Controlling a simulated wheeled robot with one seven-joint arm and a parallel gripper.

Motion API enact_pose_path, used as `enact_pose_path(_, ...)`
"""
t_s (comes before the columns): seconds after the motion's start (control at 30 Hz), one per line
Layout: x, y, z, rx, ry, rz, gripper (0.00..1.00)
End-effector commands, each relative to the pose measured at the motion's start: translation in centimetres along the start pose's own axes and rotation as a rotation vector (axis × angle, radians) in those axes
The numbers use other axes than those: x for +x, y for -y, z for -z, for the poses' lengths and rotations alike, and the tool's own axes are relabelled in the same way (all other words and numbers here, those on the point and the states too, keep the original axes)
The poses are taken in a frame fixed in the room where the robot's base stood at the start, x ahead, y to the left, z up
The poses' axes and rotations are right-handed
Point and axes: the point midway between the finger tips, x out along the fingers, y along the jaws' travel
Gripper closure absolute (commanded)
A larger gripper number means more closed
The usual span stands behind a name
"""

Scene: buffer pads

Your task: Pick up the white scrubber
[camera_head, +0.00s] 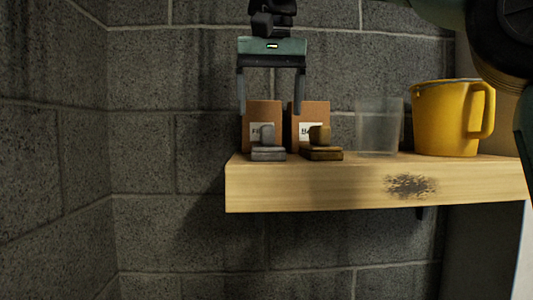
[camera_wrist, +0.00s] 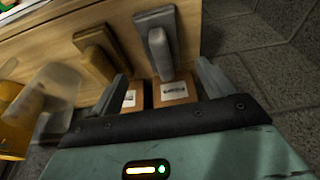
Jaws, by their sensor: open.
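The white scrubber (camera_head: 267,151) looks pale grey, with a flat base and an upright handle. It stands near the left end of the wooden shelf, and shows near the top middle of the wrist view (camera_wrist: 157,42). A brown scrubber (camera_head: 321,149) of the same shape stands just right of it in the head view, and left of it in the wrist view (camera_wrist: 97,55). My gripper (camera_head: 270,110) is open and empty, pointing down above the white scrubber, its fingers spread to either side and apart from it.
Two labelled cardboard boxes (camera_head: 262,115) (camera_head: 312,112) stand close behind the scrubbers. A clear container (camera_head: 379,127) and a yellow jug (camera_head: 445,120) stand farther right on the shelf (camera_head: 300,184). A block wall (camera_head: 185,70) is behind; left of the shelf is free.

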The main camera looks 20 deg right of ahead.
Motion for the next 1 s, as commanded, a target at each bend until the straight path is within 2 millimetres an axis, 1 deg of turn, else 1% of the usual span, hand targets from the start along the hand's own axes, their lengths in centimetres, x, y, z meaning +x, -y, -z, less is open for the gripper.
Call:
enact_pose_path(0.03, 0.8, -0.1, 0.0, 0.001, 0.002, -0.002, 0.2)
enact_pose_path(0.1, 1.6, -0.1, 0.0, 0.001, 0.002, -0.002, 0.2)
enact_pose_path(0.37, 3.0, 0.1, 0.1, 0.0, 0.002, -0.001, 0.2)
enact_pose_path(0.6, 6.2, 0.4, 0.3, -0.001, 0.003, -0.002, 0.2)
enact_pose_path(0.7, 7.2, 0.4, 0.3, 0.0, 0.001, 0.0, 0.2)
enact_pose_path(0.8, 7.6, 0.4, 0.3, 0.0, 0.001, 0.0, 0.2)
enact_pose_path(0.97, 7.6, 0.4, 0.3, 0.0, 0.0, 0.001, 0.2)
enact_pose_path(1.0, 7.6, 0.4, 0.3, 0.0, 0.0, 0.001, 0.23)
